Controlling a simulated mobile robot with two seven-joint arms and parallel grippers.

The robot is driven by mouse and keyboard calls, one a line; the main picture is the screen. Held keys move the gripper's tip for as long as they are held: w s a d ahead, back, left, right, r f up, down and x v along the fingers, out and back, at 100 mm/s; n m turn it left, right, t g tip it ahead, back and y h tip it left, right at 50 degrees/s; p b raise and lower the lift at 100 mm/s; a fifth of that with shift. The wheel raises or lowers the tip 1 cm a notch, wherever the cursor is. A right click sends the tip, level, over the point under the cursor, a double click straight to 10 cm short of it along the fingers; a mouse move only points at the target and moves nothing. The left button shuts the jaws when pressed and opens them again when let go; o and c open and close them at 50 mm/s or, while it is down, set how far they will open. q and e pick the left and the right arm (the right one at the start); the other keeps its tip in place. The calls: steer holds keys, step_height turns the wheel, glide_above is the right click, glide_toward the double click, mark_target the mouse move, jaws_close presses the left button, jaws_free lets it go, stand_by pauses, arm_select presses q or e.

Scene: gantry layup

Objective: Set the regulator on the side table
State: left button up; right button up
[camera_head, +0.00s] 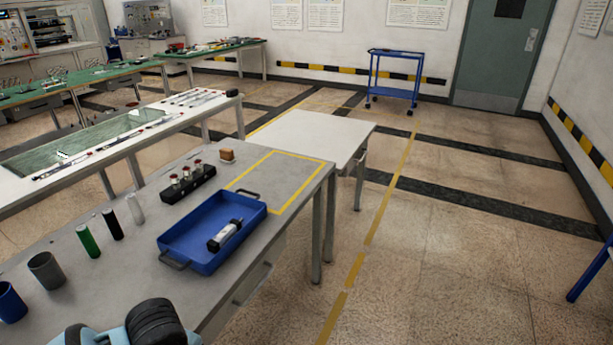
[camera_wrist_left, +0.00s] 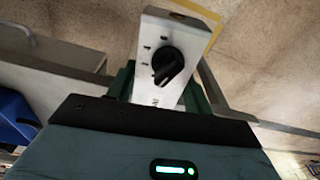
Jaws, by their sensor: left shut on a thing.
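The regulator (camera_wrist_left: 166,62), a white box with a black dial knob and small marks, shows in the left wrist view. My left gripper (camera_wrist_left: 160,92) is shut on it, with a green finger on each side. Neither the held regulator nor the gripper's fingers can be made out in the head view. The side table (camera_head: 312,134), with a bare white top, stands beyond the grey workbench. My right gripper is in neither view.
The grey workbench (camera_head: 128,255) holds a blue tray (camera_head: 188,258) with a white-and-black part (camera_head: 225,235) in it, a black rack (camera_head: 187,184), a brown block (camera_head: 227,155) and several cylinders. A blue cart (camera_head: 395,78) stands at the back wall. The floor to the right is mostly clear.

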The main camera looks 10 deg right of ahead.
arm_select(q)
steer(key=s+m, duration=0.1)
steer(key=m, duration=0.1)
steer(key=s+f+m, duration=0.1)
steer(key=m, duration=0.1)
steer(key=s+m, duration=0.1)
steer(key=m, duration=0.1)
steer(key=shift+s+d+f+h, duration=0.15)
steer(key=shift+s+d+h, duration=0.15)
steer(key=s+a+m+t, duration=0.1)
steer(key=s+a+m, duration=0.1)
steer(key=a+m, duration=0.3)
steer(key=shift+a+m+p, duration=0.3)
steer(key=shift+a+p, duration=0.1)
